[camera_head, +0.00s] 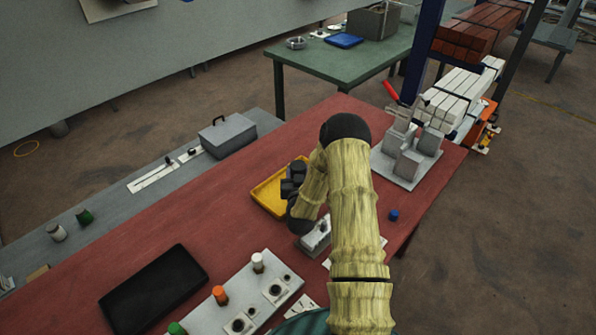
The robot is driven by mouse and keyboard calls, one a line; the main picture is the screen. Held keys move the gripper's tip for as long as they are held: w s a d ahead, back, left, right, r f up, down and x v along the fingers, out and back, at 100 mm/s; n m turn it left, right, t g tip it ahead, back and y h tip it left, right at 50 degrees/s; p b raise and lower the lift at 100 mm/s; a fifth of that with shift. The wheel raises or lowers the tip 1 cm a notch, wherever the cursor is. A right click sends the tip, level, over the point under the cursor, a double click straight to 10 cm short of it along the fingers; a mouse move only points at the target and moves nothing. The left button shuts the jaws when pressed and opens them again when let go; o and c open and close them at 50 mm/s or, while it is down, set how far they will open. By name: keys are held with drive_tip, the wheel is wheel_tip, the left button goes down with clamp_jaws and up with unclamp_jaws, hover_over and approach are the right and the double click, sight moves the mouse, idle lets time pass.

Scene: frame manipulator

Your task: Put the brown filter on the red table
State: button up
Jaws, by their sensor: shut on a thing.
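The red table (232,191) runs diagonally across the view under my arm. My gripper (291,184) is a small dark shape over the right part of the yellow tray (266,196). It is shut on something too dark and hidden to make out. I cannot pick out a brown filter anywhere. An orange-capped piece (220,294), a white one (257,262) and a green one (177,328) stand on a light grey block (247,296) on the red table. My arm hides part of the table's middle.
A black tray (153,292) lies at the table's front left. A grey metal fixture (408,155) stands at the far right end. A small blue piece (393,215) sits near the right edge. A grey bench (117,205) with a grey box (228,135) adjoins the left side.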

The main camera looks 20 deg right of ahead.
drive_tip(key=shift+f+b, duration=0.3)
drive_tip(key=shift+b, duration=0.1)
drive_tip(key=shift+s+f+b, duration=0.25)
drive_tip(key=shift+f+b, duration=0.05)
drive_tip(key=o, duration=1.1)
drive_tip(key=shift+f, duration=0.2)
drive_tip(key=shift+a+r+p, duration=0.1)
drive_tip(key=shift+r+p, duration=0.45)
drive_tip(key=shift+p, duration=0.15)
drive_tip(key=b+v, duration=0.2)
drive_tip(key=v, duration=0.5)
drive_tip(key=shift+r, duration=0.25)
